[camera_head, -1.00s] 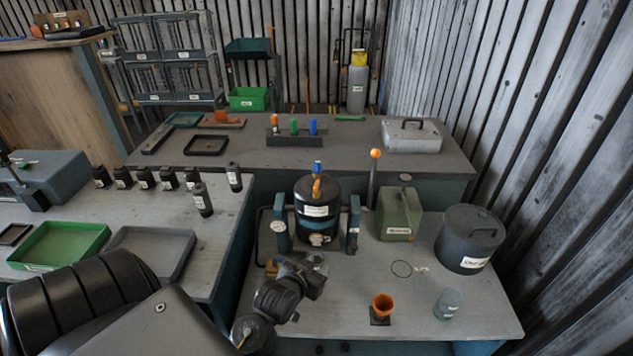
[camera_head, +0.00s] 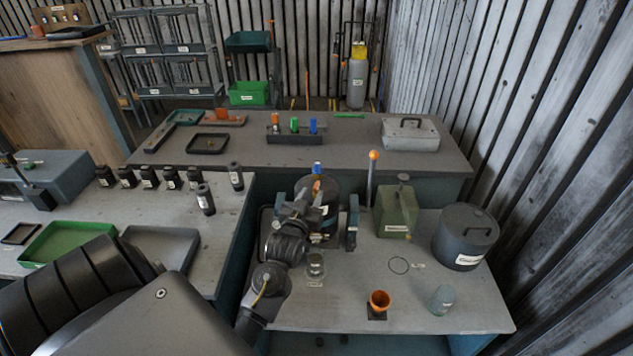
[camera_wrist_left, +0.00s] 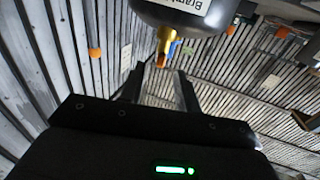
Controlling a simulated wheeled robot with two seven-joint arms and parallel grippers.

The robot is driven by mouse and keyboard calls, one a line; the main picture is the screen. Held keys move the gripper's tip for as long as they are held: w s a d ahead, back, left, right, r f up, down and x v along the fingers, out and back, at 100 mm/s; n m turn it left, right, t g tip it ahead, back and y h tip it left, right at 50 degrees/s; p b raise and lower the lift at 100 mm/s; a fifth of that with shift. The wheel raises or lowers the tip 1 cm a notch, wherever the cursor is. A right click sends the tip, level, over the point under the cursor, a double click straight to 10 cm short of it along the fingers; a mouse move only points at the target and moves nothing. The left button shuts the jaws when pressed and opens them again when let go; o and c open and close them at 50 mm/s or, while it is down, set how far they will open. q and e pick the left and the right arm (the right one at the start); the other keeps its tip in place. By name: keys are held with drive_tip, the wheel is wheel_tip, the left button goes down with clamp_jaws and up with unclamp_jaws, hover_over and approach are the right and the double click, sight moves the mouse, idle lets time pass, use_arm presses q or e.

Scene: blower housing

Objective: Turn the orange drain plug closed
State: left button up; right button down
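A black tank (camera_head: 322,183) with a blue-topped fitting (camera_head: 317,167) stands on the right-hand bench. An orange part (camera_head: 316,187) shows at the tank, partly behind my left gripper (camera_head: 308,203). In the left wrist view, the tank (camera_wrist_left: 195,12) fills the top edge and a brass fitting (camera_wrist_left: 166,35) with an orange plug (camera_wrist_left: 162,60) sticks out from it. My left gripper (camera_wrist_left: 160,85) is open, its two fingers apart. The plug appears in line with the gap, just beyond the fingertips; contact cannot be told. My right gripper is not in view.
A green canister (camera_head: 396,212), a lever with an orange knob (camera_head: 373,156) and a dark lidded drum (camera_head: 464,238) stand right of the tank. The bench's front middle is mostly clear.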

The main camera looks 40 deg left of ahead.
sight(314, 189)
use_arm(q)
drive_tip(key=p+x, duration=0.1)
drive_tip(key=x, duration=0.4)
drive_tip(key=shift+w+a, duration=0.1)
drive_tip(key=shift+w, duration=0.3)
drive_tip(key=shift+c, duration=0.3)
clamp_jaws()
